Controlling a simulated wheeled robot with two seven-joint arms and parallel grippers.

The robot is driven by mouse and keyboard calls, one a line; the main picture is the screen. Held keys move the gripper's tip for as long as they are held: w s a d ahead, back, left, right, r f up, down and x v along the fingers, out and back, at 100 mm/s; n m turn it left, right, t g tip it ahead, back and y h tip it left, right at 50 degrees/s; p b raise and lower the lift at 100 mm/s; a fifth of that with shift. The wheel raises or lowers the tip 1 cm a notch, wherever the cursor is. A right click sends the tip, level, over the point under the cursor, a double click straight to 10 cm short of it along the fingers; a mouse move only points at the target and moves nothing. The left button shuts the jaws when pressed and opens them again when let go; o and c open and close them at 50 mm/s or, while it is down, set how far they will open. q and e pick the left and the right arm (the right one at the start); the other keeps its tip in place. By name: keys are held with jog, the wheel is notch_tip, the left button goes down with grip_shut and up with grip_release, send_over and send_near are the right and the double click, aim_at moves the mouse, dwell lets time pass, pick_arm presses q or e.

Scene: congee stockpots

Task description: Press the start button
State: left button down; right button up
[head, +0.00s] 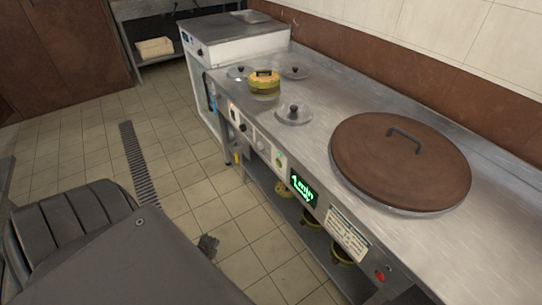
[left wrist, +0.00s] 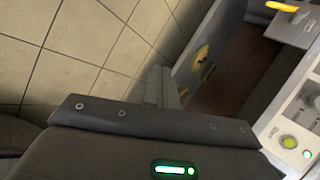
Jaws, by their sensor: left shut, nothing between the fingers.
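The steel counter's front panel (head: 328,216) carries controls and a lit green display (head: 303,190); its small text seems to read "1 min". I cannot read which is labelled start. My left gripper (head: 208,245) is shut and empty, over the floor in front of the counter and apart from the panel. Its fingers show in the left wrist view (left wrist: 163,88). My right gripper is not visible.
A large brown lid (head: 400,160) covers the pot on the counter. A yellow pot (head: 265,84) and glass lids (head: 294,113) stand farther back. Yellow-handled pots (head: 343,254) sit on the shelf below. Tiled floor (head: 190,180) in front is clear.

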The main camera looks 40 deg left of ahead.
aim_at(278, 164)
pick_arm(q)
jog(key=w+a+r+m+t+h+b, duration=0.1)
jog(key=w+a+r+m+t+b, duration=0.35)
jog(key=w+r+m, duration=0.6)
jog(key=w+d+r+m+t+h+b, duration=0.2)
jog(key=r+m+h, duration=0.1)
jog(key=r+m, duration=0.4)
jog(key=w+d+r+m+t+h+b, duration=0.2)
jog(key=w+d+r+m+h, duration=0.1)
jog(key=r+m, duration=0.3)
jog(key=shift+w+d+r+m+h, duration=0.35)
jog(key=shift+r+h, duration=0.05)
jog(key=shift+r, duration=0.55)
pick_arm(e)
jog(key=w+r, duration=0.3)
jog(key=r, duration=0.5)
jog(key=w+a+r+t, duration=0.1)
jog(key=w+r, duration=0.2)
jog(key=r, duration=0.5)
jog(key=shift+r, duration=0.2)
